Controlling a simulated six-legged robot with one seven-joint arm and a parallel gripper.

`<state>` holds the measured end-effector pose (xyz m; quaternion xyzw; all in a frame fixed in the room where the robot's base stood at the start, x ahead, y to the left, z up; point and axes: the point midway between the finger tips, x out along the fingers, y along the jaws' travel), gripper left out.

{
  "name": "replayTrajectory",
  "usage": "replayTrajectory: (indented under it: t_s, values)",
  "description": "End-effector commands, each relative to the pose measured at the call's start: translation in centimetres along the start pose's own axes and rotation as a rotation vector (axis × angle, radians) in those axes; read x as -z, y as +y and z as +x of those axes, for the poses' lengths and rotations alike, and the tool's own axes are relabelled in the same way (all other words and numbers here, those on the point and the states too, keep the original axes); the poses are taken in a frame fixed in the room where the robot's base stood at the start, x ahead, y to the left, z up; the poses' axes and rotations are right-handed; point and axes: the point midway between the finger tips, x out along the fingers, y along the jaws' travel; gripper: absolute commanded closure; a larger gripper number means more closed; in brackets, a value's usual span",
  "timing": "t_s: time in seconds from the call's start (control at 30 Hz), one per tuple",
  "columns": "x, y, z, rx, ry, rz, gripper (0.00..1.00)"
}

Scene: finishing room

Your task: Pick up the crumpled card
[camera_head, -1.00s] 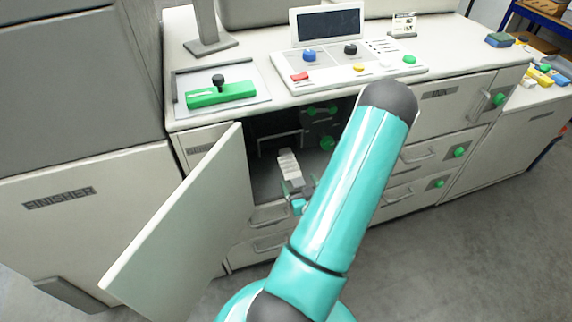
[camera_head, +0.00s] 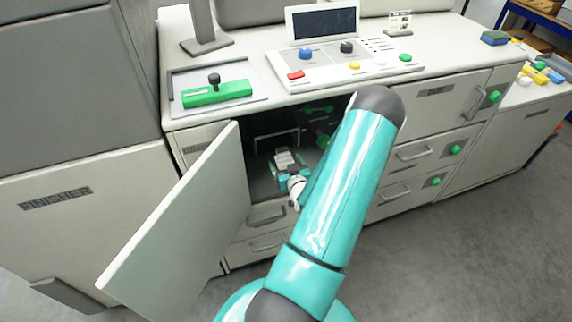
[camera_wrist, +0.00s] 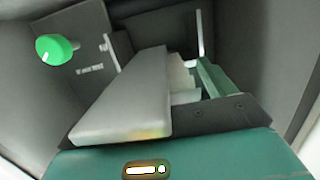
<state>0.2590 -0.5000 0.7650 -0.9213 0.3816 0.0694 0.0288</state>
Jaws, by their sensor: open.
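The crumpled card (camera_head: 285,158) is pale and folded in pleats. It stands inside the dark open compartment below the counter. In the wrist view the card (camera_wrist: 125,100) is large and close, with a broad flat panel in front and smaller folds behind. My gripper (camera_head: 289,170) is open and reaches through the compartment opening, right at the card's near end. In the wrist view one green finger (camera_wrist: 215,78) shows to the right of the folds; the other is hidden, apparently behind the card. I cannot tell whether either finger touches the card.
The compartment door (camera_head: 185,225) hangs open on the left. A green knob (camera_wrist: 55,47) is on the inner wall, and a thin pale bracket (camera_head: 277,137) stands behind the card. Drawers (camera_head: 415,152) lie to the right; the counter (camera_head: 430,80) is above.

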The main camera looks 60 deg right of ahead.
Motion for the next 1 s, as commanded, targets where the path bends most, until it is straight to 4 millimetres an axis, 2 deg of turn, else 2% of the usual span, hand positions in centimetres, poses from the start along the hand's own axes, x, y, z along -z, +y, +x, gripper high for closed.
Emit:
replayTrajectory:
  t_s: [0.03,0.2,0.3,0.67,1.0]
  values:
    - [0.0,0.0,0.0,0.0,0.0,0.0,0.18]
    - [0.0,0.0,0.0,0.0,0.0,0.0,0.51]
    - [0.0,0.0,-0.1,0.0,0.0,0.0,0.67]
    - [0.1,0.0,0.0,0.0,0.001,-0.001,0.68]
    - [1.7,-0.1,0.7,0.002,0.003,-0.003,0.68]
